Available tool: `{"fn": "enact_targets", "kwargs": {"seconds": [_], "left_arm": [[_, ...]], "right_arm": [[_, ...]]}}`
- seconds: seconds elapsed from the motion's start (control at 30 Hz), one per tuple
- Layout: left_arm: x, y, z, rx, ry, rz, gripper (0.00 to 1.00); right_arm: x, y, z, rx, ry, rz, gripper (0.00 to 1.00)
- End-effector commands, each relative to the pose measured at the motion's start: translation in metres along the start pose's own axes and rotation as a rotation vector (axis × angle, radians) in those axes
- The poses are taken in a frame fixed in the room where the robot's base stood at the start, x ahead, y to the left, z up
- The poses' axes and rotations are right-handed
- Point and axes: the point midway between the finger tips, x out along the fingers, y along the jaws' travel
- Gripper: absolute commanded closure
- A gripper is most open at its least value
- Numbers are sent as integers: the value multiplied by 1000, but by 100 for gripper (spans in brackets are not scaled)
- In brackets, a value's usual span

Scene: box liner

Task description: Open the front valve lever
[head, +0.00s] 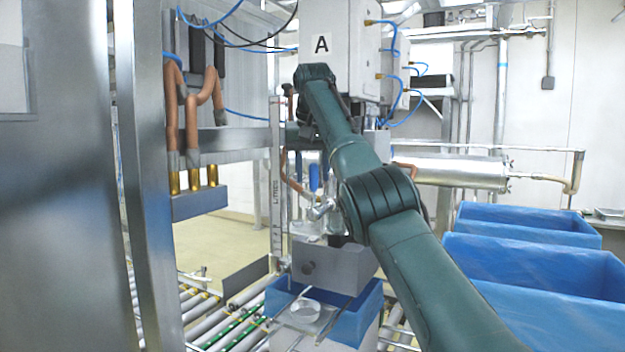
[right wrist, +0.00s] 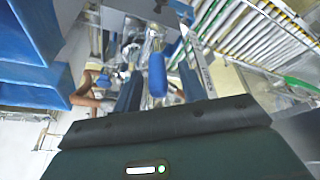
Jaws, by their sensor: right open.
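The valve lever has a blue handle (right wrist: 157,74), which shows large in the right wrist view, between the two dark fingers of my right gripper (right wrist: 160,82). The fingers are apart, one on each side of the handle in the picture. I cannot tell whether they touch it. In the head view a small blue handle (head: 314,178) shows below the machine box marked A. My right arm reaches up to that machine, and its gripper is mostly hidden behind the arm. My left gripper is in neither view.
A blue-lined box (head: 352,325) stands on the roller conveyor (head: 232,318) below the machine. Blue-lined bins (head: 540,262) stand at the right. A steel post (head: 148,180) and copper pipes (head: 187,110) are at the left. A metal cylinder (head: 460,172) is right of my arm.

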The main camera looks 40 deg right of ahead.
Motion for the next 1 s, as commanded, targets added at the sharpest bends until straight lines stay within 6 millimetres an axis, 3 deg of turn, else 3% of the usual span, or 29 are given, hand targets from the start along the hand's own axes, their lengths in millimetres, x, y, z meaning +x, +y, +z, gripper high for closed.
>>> {"fn": "enact_targets", "kwargs": {"seconds": [0.03,0.2,0.4,0.6,1.0], "left_arm": [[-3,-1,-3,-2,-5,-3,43],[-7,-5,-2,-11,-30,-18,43],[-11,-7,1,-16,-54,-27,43],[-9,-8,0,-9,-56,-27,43],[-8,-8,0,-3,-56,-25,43]], "right_arm": [[-17,-1,-2,-1,4,-3,59],[-56,-1,-2,-1,3,-3,59],[-88,0,-1,-2,1,-1,59],[-98,0,0,-1,0,1,59],[-97,0,0,-1,0,1,59]]}}
